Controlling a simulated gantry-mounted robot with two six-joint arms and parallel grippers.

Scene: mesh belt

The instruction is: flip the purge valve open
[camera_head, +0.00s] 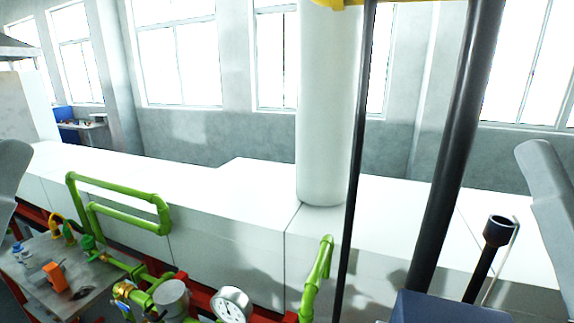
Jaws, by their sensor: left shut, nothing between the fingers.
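Green pipework with a yellow valve body (122,291) stands at the lower left, next to a grey round cap (171,297). A green fitting (88,243) sits on the pipe further left. I cannot tell which part is the purge valve or how its lever stands.
A white-faced pressure gauge (231,306) stands right of the valve body. A table (98,277) at the left holds an orange object (54,274) and bottles.

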